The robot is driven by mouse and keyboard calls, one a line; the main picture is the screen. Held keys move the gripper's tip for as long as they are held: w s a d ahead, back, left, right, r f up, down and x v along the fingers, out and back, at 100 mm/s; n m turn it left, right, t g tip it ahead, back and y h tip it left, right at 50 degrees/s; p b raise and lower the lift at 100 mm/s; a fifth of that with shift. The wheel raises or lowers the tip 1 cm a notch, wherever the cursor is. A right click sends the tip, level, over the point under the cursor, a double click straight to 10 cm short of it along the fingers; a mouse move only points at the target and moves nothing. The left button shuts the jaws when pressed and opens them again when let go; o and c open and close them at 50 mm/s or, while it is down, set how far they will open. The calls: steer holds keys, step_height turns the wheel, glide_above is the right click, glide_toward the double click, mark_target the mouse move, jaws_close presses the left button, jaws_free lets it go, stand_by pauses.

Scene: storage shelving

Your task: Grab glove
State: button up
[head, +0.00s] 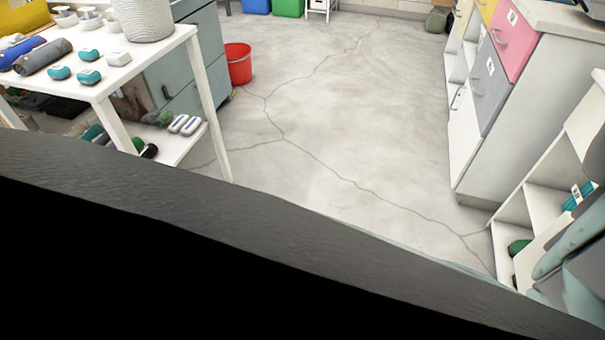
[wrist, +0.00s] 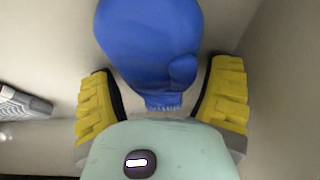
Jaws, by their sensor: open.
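In the wrist view, a blue glove (wrist: 150,45) lies on a pale surface, its rounded end at the top and its narrow ribbed cuff towards me. My gripper (wrist: 165,88) is open, with one yellow finger on each side of the cuff. Gaps show between the fingers and the glove. The pale green palm of the gripper covers the bottom of the view. I cannot pick out the glove or the gripper in the head view.
A grey ribbed object (wrist: 22,102) lies left of the gripper. A pale wall stands close on the right. In the head view, a low white shelf unit (head: 507,226) is at the right, a white table (head: 150,48) at the left, and open floor (head: 340,130) between.

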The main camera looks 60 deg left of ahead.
steer(key=shift+c, duration=0.3)
steer(key=c, duration=0.9)
steer(key=shift+r, duration=0.15)
steer(key=shift+c, duration=0.2)
